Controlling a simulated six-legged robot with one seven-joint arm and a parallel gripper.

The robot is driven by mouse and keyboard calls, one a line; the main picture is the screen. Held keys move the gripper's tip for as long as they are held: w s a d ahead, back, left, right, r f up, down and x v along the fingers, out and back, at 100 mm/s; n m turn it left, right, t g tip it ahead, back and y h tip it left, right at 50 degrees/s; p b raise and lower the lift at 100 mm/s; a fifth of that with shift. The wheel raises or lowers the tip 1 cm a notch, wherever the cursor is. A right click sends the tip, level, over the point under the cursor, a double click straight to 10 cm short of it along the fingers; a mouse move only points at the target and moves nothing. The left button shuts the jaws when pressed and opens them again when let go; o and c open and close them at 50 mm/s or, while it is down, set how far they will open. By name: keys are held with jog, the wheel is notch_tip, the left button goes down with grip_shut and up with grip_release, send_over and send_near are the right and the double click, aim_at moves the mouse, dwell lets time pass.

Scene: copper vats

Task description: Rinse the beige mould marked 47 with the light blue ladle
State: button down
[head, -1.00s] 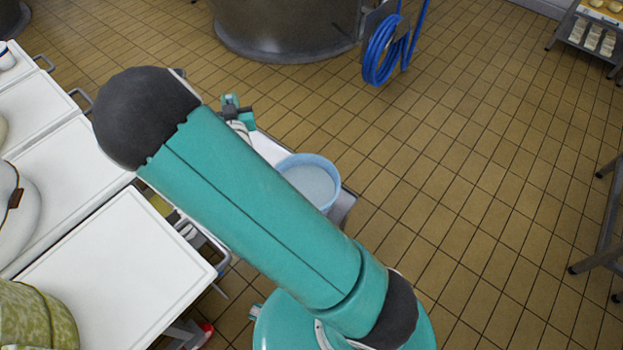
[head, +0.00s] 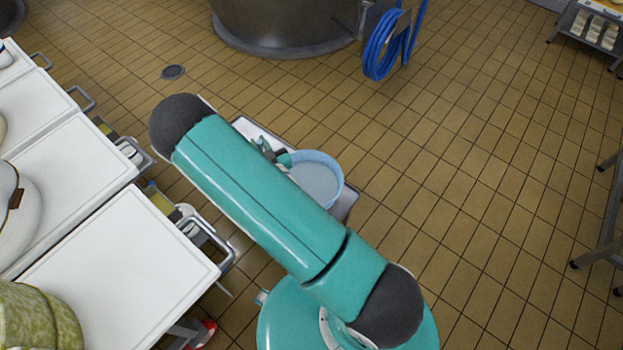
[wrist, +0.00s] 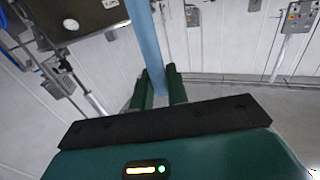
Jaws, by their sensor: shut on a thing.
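My gripper (wrist: 159,84) is shut on a light blue handle (wrist: 144,35), seen in the wrist view, which I take to be the ladle's. The handle runs up out of the frame, and I cannot see the ladle's bowl. In the head view my gripper (head: 272,153) is partly hidden by my arm, at the left rim of a light blue bucket (head: 338,187) holding pale liquid. I cannot tell whether the ladle touches the bucket. I cannot pick out the beige mould marked 47 in either view.
The bucket stands on a low white-topped stand (head: 246,127). White tables (head: 125,245) line the left, with a green-mottled thing (head: 40,315) at the front. A large vat (head: 285,25) and a blue hose (head: 380,50) are at the back.

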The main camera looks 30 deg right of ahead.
jog(key=shift+w+d+f, duration=0.1)
jog(key=shift+f, duration=0.7)
jog(key=shift+f, duration=0.15)
dwell(0.4)
jog(key=shift+s, duration=0.25)
